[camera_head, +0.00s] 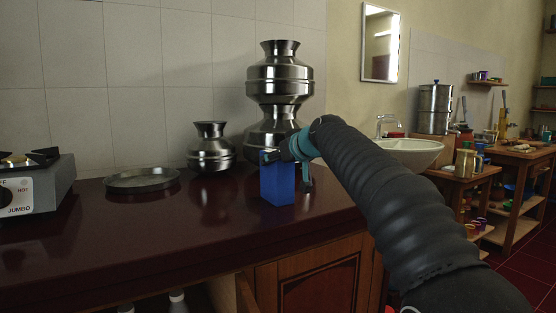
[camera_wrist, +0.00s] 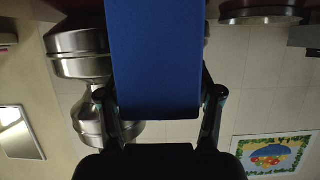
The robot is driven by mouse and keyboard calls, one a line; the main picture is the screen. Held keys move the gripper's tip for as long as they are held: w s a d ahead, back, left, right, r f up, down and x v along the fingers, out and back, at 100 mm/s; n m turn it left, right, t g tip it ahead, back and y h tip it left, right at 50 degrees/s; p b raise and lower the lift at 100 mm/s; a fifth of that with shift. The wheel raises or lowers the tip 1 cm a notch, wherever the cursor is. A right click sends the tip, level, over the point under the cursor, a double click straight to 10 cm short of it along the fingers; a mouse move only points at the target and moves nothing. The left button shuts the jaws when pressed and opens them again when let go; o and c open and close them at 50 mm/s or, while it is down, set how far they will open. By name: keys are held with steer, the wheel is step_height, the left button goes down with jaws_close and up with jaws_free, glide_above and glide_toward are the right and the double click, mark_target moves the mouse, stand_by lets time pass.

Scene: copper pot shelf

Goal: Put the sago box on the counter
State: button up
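The sago box, a plain blue upright box (camera_head: 278,184), is at the counter's front part in the head view. Its bottom is at or just above the dark red counter (camera_head: 180,225); I cannot tell whether they touch. My gripper (camera_head: 296,157) is at the box's upper right side, partly hidden by the box and my arm. In the wrist view the blue box (camera_wrist: 155,60) fills the space between the two fingers of my gripper (camera_wrist: 160,95), which press close to its sides.
Stacked steel pots (camera_head: 280,75) stand right behind the box. A smaller pot (camera_head: 211,150) and a flat steel pan (camera_head: 142,180) are to the left, and a stove (camera_head: 35,185) at far left. A sink (camera_head: 410,152) is to the right. The counter front left is clear.

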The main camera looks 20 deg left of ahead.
steer(key=shift+o, duration=1.1)
steer(key=shift+r, duration=0.1)
steer(key=b+v, duration=0.1)
steer(key=v, duration=1.1)
steer(key=shift+b, duration=0.4)
steer(key=s+d+f+m+h, duration=0.2)
steer(key=s+d+f, duration=0.15)
steer(key=d, duration=0.25)
steer(key=s+d+f+m+h, duration=0.1)
steer(key=s+d+f, duration=0.25)
steer(key=d, duration=0.25)
steer(key=s+d+f+m+g+h, duration=0.1)
steer(key=s+d+f+m+h, duration=0.2)
steer(key=s+d+f, duration=0.8)
steer(key=s+d+f+m+g+h, duration=0.2)
steer(key=s+d+f+m+h, duration=0.1)
steer(key=s+d+f, duration=0.8)
steer(key=s+f+h, duration=0.1)
steer(key=s+f, duration=0.3)
steer(key=f, duration=0.2)
steer(key=shift+s+d+f+m, duration=0.2)
steer(key=shift+s+d+m, duration=0.1)
steer(key=shift+m, duration=0.1)
